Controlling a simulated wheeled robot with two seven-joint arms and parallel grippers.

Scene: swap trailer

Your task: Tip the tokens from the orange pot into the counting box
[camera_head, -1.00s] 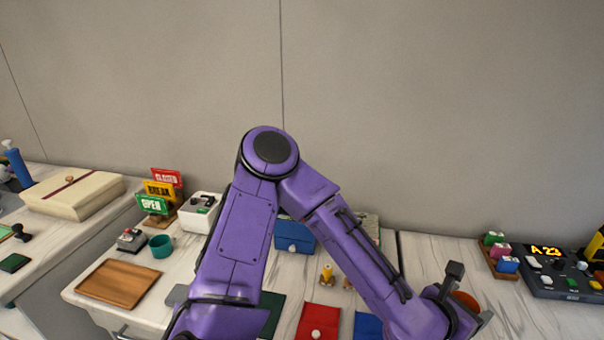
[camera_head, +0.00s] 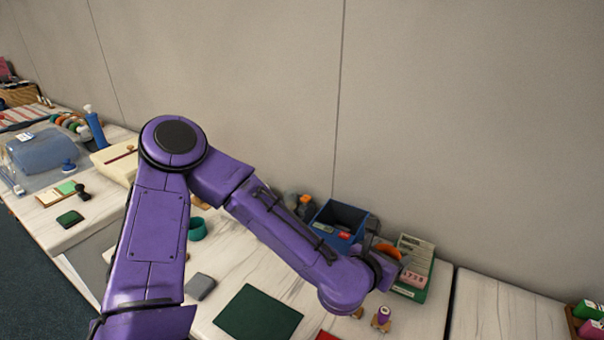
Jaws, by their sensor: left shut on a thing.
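My left arm reaches across the table from the left. Its gripper (camera_head: 385,264) is at the far side, beside the open blue box, and is shut on the orange pot (camera_head: 389,249). The pot shows only in part past my wrist, so its tilt and any tokens in it cannot be made out. The open blue box (camera_head: 327,213) stands just left of the pot, with small coloured things inside. A green tray (camera_head: 417,292) with pale and pink pieces stands just right of the pot. I cannot tell which of these is the counting box. My right gripper is not in view.
A dark green mat (camera_head: 258,313) and a grey block (camera_head: 200,286) lie in front of my forearm. A small purple-topped piece (camera_head: 382,317) stands near the tray. A teal cup (camera_head: 197,229) is behind my upper arm. Bare table lies right of the tray.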

